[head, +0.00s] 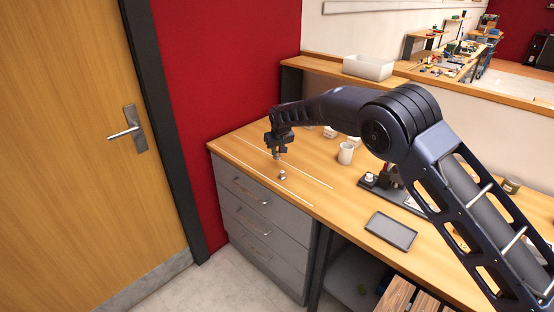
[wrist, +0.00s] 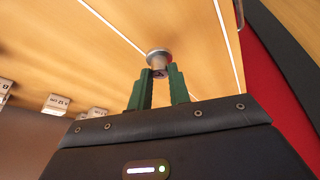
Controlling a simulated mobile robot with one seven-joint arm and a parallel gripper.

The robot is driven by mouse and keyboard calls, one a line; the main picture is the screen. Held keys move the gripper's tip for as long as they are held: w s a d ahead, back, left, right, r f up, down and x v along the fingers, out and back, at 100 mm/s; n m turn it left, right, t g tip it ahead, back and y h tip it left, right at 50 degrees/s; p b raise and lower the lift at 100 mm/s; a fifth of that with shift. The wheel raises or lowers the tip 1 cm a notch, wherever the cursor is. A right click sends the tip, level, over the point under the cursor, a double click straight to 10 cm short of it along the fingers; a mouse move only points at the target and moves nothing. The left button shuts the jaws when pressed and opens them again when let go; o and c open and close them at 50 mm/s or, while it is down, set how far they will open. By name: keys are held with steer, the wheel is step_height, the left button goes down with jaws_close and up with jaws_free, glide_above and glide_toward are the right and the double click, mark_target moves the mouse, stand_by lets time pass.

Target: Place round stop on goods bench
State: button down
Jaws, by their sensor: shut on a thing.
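My gripper (head: 277,156) is over the left end of the wooden bench (head: 318,172), pointing down. In the wrist view its two green fingers (wrist: 160,84) are shut on the round stop (wrist: 158,56), a small silver piece with a wider round end and a narrower, darker part between the fingertips. In the head view a small round metal piece (head: 282,175) shows just below the fingertips, between two white lines on the bench. I cannot tell whether this is the same piece or whether the held stop touches the bench.
A white mug (head: 346,153), a dark flat tray (head: 391,231) and a black stand (head: 373,181) are right of my gripper. A white bin (head: 368,67) sits on the back ledge. A red wall (head: 232,65) borders the bench's left end. Bench around the white lines is clear.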

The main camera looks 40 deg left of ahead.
mark_target(277, 158)
steer(key=shift+f, duration=2.2)
steer(key=shift+f, duration=0.15)
steer(key=c, duration=1.3)
jaws_free()
steer(key=v, duration=1.2)
